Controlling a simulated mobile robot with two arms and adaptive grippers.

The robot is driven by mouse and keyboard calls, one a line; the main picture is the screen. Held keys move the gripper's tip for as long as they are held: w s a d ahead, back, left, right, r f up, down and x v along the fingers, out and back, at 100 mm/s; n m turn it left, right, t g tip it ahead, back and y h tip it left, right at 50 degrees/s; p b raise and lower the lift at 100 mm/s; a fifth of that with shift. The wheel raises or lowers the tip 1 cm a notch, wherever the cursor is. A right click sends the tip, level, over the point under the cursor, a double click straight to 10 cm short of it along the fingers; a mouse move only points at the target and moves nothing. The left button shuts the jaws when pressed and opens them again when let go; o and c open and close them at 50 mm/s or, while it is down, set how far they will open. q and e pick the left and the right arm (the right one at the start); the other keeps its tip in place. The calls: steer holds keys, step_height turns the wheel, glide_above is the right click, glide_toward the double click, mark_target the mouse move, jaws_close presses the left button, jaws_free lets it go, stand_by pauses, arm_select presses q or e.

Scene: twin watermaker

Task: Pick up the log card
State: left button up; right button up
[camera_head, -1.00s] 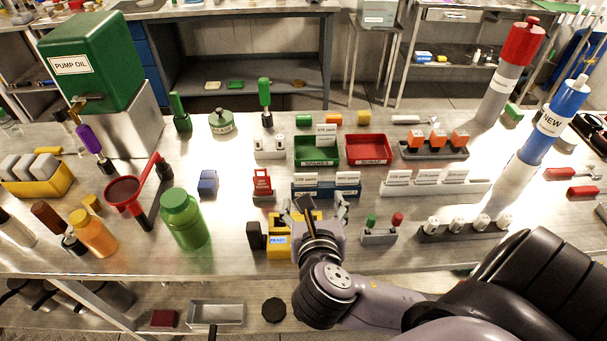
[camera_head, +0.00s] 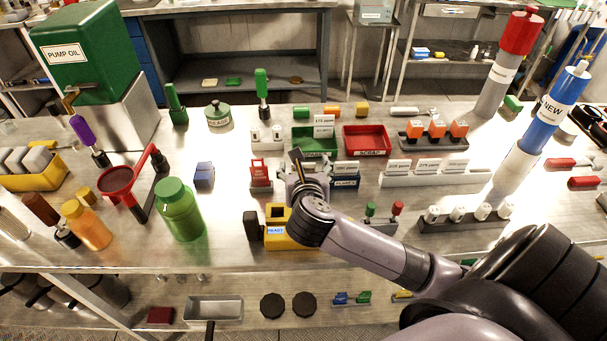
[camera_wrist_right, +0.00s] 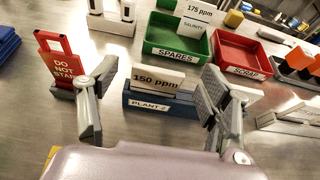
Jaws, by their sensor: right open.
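A white card marked "150 ppm" (camera_wrist_right: 159,79) stands in a blue holder labelled PLANT-2 (camera_wrist_right: 160,104) in the right wrist view. I cannot tell whether it is the log card. My right gripper (camera_wrist_right: 158,88) is open, with one finger on each side of this card in that view; contact is not visible. In the head view the right gripper (camera_head: 307,182) is over the left part of the blue holder (camera_head: 345,183) and hides it. My left gripper is not in view.
A red "do not start" tag (camera_wrist_right: 62,66) stands close to the left finger. A red SCRAP tray (camera_wrist_right: 240,50) is at the right. A yellow box (camera_head: 283,240) sits in front of the gripper. More white cards (camera_head: 428,168) stand in a long rack at right.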

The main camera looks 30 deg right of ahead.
steer(key=x, duration=0.2)
steer(key=shift+w+d+f, duration=0.1)
steer(key=shift+w+f, duration=0.05)
steer(key=shift+w, duration=0.1)
steer(key=shift+c, duration=0.4)
steer(key=c, duration=1)
steer(key=shift+c, duration=0.2)
